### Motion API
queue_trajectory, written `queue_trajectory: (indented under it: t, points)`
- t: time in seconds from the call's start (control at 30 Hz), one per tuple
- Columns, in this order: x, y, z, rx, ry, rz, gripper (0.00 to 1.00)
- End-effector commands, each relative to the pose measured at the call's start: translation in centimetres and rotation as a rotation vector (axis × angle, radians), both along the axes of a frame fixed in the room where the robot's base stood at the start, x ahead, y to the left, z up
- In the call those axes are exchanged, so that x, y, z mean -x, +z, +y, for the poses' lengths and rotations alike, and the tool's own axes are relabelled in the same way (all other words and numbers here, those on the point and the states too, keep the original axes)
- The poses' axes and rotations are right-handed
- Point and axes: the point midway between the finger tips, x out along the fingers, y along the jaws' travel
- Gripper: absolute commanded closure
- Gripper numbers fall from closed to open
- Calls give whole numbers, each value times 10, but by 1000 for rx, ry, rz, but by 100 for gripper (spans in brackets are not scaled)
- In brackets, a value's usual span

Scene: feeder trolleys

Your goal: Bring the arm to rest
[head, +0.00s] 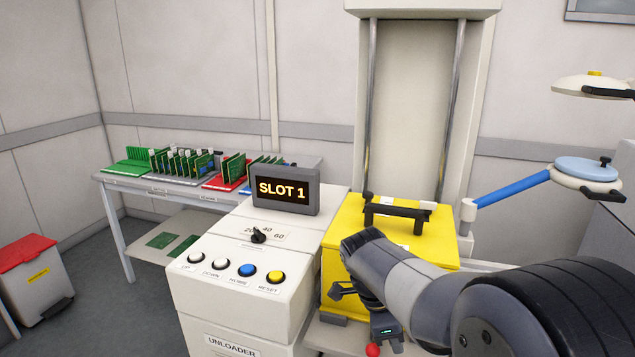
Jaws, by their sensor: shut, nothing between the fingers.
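My arm reaches in from the lower right and bends down in front of a yellow box (335,258) with a black handle on top. The fingers of my gripper are hard to make out at the arm's lower end, in front of the yellow box and close to a small red ball-shaped knob (373,350) at the bottom edge. I see nothing held. Whether the gripper touches the box or the knob, I cannot tell.
A white unloader console (235,300) with buttons, a dial and a "SLOT 1" display (286,191) stands left of the box. Behind it is a table (130,185) of green circuit boards. A red-lidded bin (38,285) stands far left. A blue-armed fixture (515,188) is at right.

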Motion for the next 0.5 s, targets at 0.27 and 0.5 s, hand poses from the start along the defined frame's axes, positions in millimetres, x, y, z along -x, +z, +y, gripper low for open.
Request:
queue_trajectory:
  t: [0.27,0.5]
  points:
    - [-4,-6,-16,11,231,2,100]
    - [-12,-5,-26,12,421,1,100]
